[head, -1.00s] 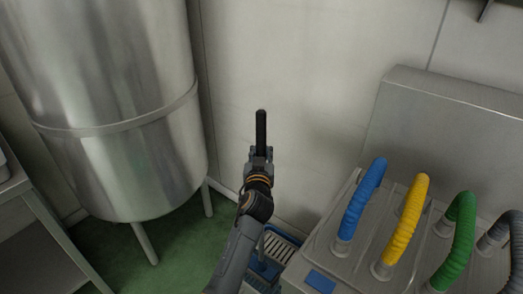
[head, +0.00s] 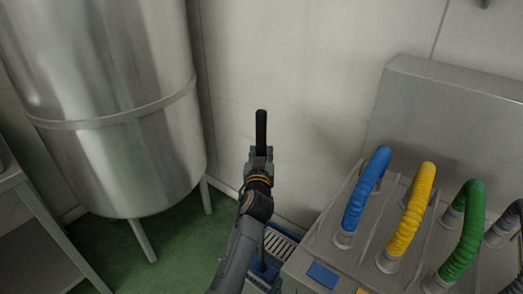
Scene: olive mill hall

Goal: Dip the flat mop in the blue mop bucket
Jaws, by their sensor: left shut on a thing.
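My left gripper (head: 259,155) is shut on the dark upper end of the flat mop's handle (head: 261,127), which stands up above the jaws. Below my arm, part of the handle runs down toward the blue mop bucket (head: 266,271) on the floor. The bucket has a pale slatted grate at its top. My arm covers much of the bucket, and the mop's flat head is hidden, so I cannot tell whether it is inside or above. My right gripper is not in view.
A large steel tank (head: 110,110) on legs stands at the left, with a steel table (head: 32,235) at the lower left. A steel unit (head: 325,240) with blue, yellow, green and dark hoses is close on the right. Green floor (head: 175,245) is clear left of the bucket.

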